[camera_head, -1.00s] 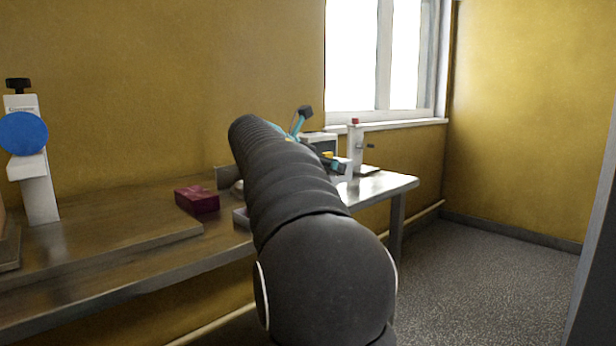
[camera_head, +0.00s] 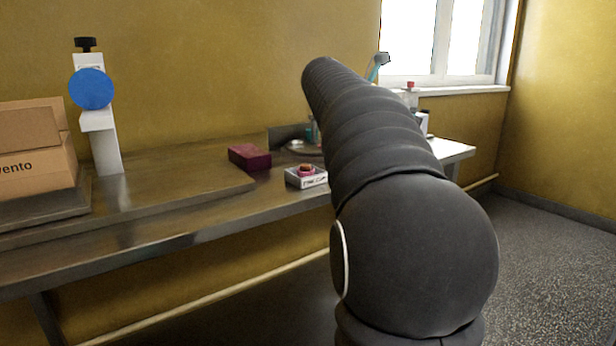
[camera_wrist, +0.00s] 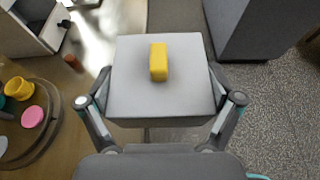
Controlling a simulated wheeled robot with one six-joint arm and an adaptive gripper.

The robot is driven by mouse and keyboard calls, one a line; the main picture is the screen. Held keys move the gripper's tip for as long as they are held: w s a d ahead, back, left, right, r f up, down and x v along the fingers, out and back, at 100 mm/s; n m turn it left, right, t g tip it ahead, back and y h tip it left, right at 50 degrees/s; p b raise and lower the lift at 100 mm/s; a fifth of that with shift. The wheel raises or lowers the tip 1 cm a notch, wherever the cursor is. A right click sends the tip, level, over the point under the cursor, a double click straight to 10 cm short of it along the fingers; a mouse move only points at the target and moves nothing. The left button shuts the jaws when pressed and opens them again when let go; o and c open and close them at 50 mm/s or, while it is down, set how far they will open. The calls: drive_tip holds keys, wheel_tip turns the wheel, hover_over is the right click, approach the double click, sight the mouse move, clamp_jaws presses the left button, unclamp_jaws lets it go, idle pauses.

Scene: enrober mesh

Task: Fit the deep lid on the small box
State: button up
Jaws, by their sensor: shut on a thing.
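My gripper (camera_wrist: 161,92) is shut on a grey square lid (camera_wrist: 135,85) with a yellow block-shaped handle (camera_wrist: 159,62) on top. A finger presses on each side of it. I take it for the deep lid; its underside is hidden. In the head view my arm hides the gripper and lid. A small white open box (camera_head: 306,183) stands on the metal table near its front edge, left of my arm. It holds a pink and brown item. I take it for the small box. I cannot pick it out in the wrist view.
A dark red box (camera_head: 249,157) lies left of the white box. A round tray (camera_wrist: 50,128) carries a yellow cup (camera_wrist: 19,88) and a pink disc (camera_wrist: 33,117). A white stand with a blue disc (camera_head: 91,89) and a cardboard box (camera_head: 35,150) are at left. The table (camera_head: 170,220) has bare room in front.

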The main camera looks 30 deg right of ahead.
idle(0.3)
drive_tip(key=w+a+f+n+t, duration=0.1)
drive_tip(key=w+a+n+t, duration=0.2)
drive_tip(key=w+a, duration=0.9)
drive_tip(key=s+a+r+m+g, duration=0.1)
drive_tip(key=a+r+m+g, duration=0.2)
drive_tip(key=a, duration=0.3)
drive_tip(key=f+b, duration=0.2)
drive_tip(key=f, duration=0.3)
drive_tip(key=shift+s+f, duration=0.2)
drive_tip(key=shift+f+b, duration=0.5)
drive_tip(key=shift+f, duration=0.3)
